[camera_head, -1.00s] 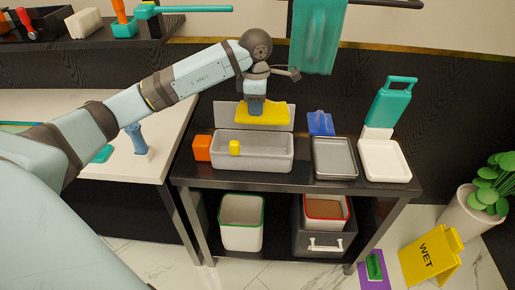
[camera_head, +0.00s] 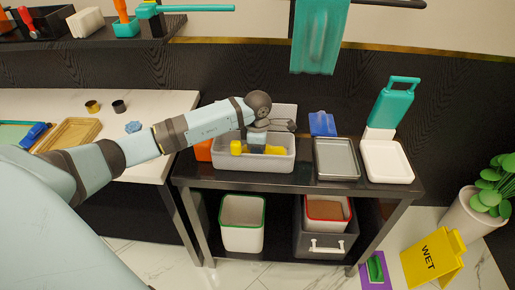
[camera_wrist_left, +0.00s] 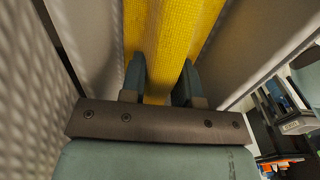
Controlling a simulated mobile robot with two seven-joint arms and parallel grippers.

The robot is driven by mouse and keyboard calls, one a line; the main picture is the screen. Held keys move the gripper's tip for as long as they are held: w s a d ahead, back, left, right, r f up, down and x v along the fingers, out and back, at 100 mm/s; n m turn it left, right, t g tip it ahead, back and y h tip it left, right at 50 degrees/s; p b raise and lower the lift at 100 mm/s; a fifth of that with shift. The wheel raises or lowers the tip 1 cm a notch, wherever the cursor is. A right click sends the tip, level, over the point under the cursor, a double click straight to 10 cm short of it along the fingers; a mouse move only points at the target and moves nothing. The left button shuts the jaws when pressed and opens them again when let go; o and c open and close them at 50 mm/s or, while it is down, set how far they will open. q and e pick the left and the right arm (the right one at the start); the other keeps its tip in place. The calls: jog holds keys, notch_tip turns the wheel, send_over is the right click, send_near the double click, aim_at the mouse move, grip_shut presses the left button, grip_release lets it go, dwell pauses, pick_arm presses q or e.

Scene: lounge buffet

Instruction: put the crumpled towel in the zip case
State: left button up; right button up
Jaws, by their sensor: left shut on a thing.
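The zip case (camera_head: 240,165) is a grey open box on the dark cart, with its pale lid (camera_head: 283,115) standing up behind it. The crumpled towel (camera_head: 276,151) is yellow and is down inside the case, partly hidden by my gripper and the front wall. My left gripper (camera_head: 257,149) reaches down into the case and is shut on the towel. In the left wrist view, the towel (camera_wrist_left: 165,35) runs between the two fingers of the gripper (camera_wrist_left: 162,78), with grey walls on both sides. My right gripper is not in view.
An orange block (camera_head: 203,150) stands left of the case. A grey tray (camera_head: 336,158), a blue dustpan-like thing (camera_head: 322,123) and a white tray (camera_head: 387,162) stand to the right.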

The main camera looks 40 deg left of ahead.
pick_arm(q)
jog(key=o, duration=0.5)
jog(key=shift+f, duration=0.15)
jog(key=shift+c, duration=0.2)
jog(key=o, duration=0.5)
jog(key=shift+c, duration=0.2)
